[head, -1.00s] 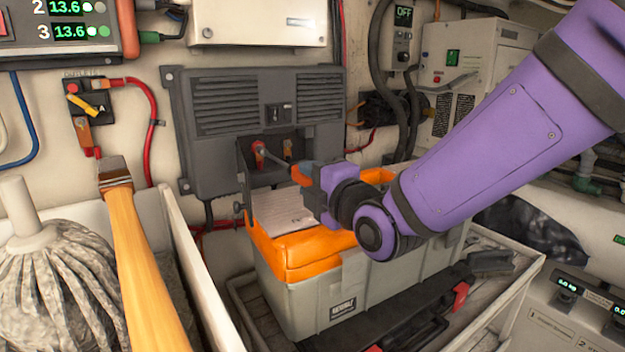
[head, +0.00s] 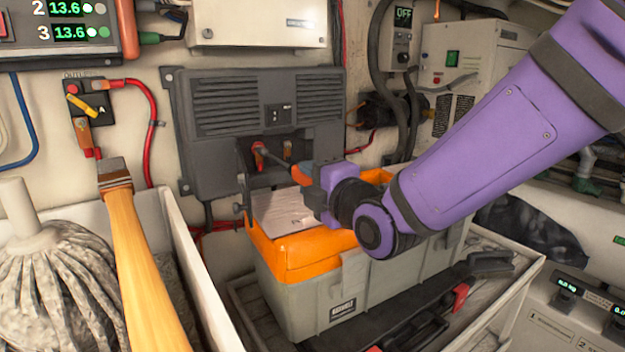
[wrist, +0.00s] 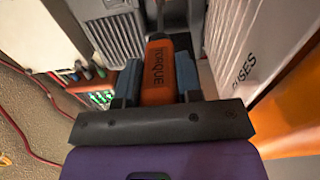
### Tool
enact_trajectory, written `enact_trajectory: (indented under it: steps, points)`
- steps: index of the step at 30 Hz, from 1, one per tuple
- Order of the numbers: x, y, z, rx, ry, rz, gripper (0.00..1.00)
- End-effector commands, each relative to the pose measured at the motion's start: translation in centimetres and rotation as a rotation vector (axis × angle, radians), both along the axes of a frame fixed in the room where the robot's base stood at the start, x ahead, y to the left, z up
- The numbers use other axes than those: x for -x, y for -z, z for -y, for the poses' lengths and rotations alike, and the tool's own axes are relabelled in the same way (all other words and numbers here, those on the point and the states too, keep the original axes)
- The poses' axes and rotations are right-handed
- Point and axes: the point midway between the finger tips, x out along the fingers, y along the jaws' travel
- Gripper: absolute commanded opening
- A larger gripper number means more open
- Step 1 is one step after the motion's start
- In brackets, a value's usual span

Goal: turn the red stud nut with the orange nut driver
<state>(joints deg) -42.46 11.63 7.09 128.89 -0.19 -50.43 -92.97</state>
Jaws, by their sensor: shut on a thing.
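My gripper (head: 314,176) is shut on the orange nut driver (head: 301,174) in front of the dark grey finned unit. In the wrist view the driver's orange handle (wrist: 158,72), marked TORQUE, sits between my blue-grey fingers. In the head view its grey shaft (head: 276,158) points left and slightly up toward the red stud nut (head: 258,154) in the unit's lower recess. The shaft's tip is at or very close to the nut; I cannot tell whether it is seated on it. The nut is not clearly visible in the wrist view.
An orange-lidded grey toolbox (head: 300,258) stands below my gripper, with a white sheet (head: 283,211) above its lid. The finned unit (head: 213,135) is on the wall behind. A mop (head: 50,270) and a wooden-handled brush (head: 140,260) stand at left. A black case (head: 430,318) lies at front right.

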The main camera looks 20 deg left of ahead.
Motion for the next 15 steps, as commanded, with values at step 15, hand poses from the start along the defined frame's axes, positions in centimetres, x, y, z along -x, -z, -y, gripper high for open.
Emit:
enact_trajectory:
  steps: [15]
  points:
    - [-0.36, -0.05, -0.41, -0.001, 0.000, 0.001, 0.04]
